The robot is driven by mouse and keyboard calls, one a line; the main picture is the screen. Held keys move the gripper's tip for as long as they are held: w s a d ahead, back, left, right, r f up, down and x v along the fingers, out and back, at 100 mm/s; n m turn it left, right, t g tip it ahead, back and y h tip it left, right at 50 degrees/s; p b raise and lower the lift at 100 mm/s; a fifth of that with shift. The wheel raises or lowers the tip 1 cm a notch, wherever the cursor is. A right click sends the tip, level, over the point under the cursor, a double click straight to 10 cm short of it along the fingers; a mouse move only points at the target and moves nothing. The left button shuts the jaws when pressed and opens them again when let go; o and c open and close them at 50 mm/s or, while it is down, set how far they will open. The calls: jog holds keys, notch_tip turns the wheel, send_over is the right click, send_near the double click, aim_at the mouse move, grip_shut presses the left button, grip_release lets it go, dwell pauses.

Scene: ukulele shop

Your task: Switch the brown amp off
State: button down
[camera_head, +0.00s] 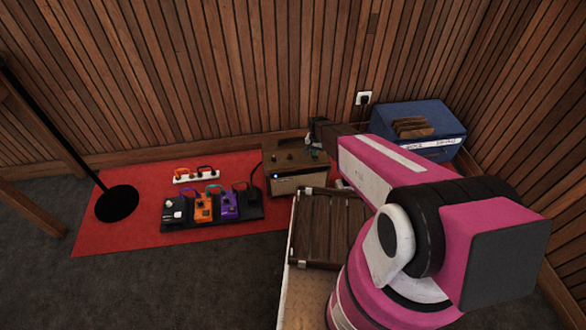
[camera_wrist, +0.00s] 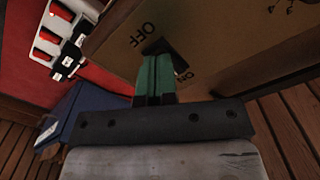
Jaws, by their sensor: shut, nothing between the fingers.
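The brown amp (camera_head: 296,184) stands on the red mat, with knobs on its top panel and a small bright bluish spot at its front left. In the wrist view its tan panel (camera_wrist: 225,45) fills the upper right, with OFF and ON labels. A dark switch (camera_wrist: 158,46) lies between the labels, partly hidden by my fingers. My gripper (camera_wrist: 155,60) is shut and empty, its green fingertips right at the switch; whether they touch it I cannot tell. In the head view my gripper (camera_head: 310,138) is at the amp's back right top edge, its fingers hardly visible.
A pedal board (camera_head: 250,211) with several pedals and a white power strip (camera_head: 196,174) lie left of the amp on the red mat (camera_head: 120,238). A blue crate (camera_head: 432,116) stands behind my arm. A dark wooden case (camera_head: 325,225) is in front. Slatted walls close the corner.

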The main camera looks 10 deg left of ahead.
jog(key=shift+f, duration=0.25)
jog(key=shift+r, duration=0.1)
jog(key=shift+r, duration=3.4)
jog(key=s+d+r+n, duration=0.1)
jog(key=s+d+r, duration=0.8)
jog(key=r, duration=0.2)
jog(key=s+d+r+n, duration=0.1)
jog(key=s+d+r, duration=0.8)
jog(key=r, duration=0.3)
jog(key=shift+s+d+n, duration=0.3)
jog(key=shift+d+n, duration=0.1)
jog(key=shift+d, duration=0.15)
jog(key=shift+w+f, duration=0.1)
jog(key=shift+f, duration=0.05)
